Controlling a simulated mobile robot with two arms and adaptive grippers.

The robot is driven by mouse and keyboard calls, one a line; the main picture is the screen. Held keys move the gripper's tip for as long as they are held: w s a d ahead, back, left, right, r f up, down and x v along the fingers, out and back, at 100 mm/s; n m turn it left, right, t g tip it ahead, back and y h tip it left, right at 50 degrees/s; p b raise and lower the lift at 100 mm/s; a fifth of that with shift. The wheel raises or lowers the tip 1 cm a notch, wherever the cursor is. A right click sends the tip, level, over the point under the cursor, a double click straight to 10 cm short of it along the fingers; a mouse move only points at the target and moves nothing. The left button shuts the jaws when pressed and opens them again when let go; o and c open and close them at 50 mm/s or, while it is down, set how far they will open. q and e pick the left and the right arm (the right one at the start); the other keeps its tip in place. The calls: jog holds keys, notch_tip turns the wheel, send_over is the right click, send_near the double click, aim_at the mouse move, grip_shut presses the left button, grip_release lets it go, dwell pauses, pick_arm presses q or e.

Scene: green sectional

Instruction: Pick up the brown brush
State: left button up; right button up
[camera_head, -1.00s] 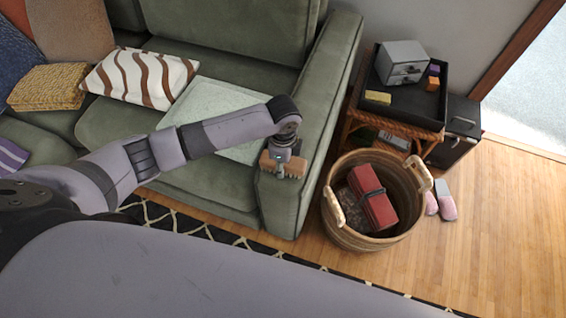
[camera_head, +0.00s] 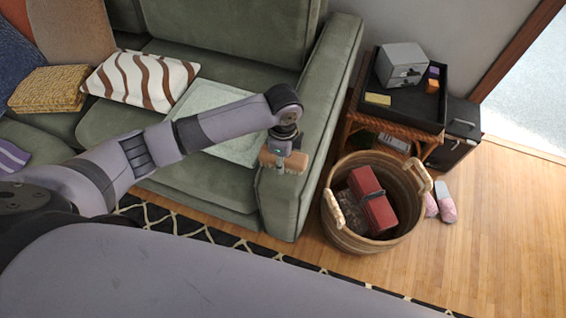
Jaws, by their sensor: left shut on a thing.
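The brown brush (camera_head: 296,162) has a brown back and pale bristles along its lower side. My left gripper (camera_head: 281,158) is shut on it and holds it in front of the sofa's right armrest. Part of the brush is hidden by the gripper. My right gripper is not in view.
A green sofa (camera_head: 215,185) with cushions fills the left and middle. A woven basket (camera_head: 345,240) holding a red case (camera_head: 373,200) stands right of the armrest. Behind it is a side table with a black tray (camera_head: 412,112). Pink slippers (camera_head: 446,208) lie on open wooden floor.

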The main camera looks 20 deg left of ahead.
pick_arm(q)
notch_tip(320, 180, up, 16)
jog(key=shift+p, duration=0.45)
jog(key=o, duration=0.7)
jog(key=shift+c, duration=0.2)
jog(key=c, duration=0.5)
jog(key=shift+o, duration=0.2)
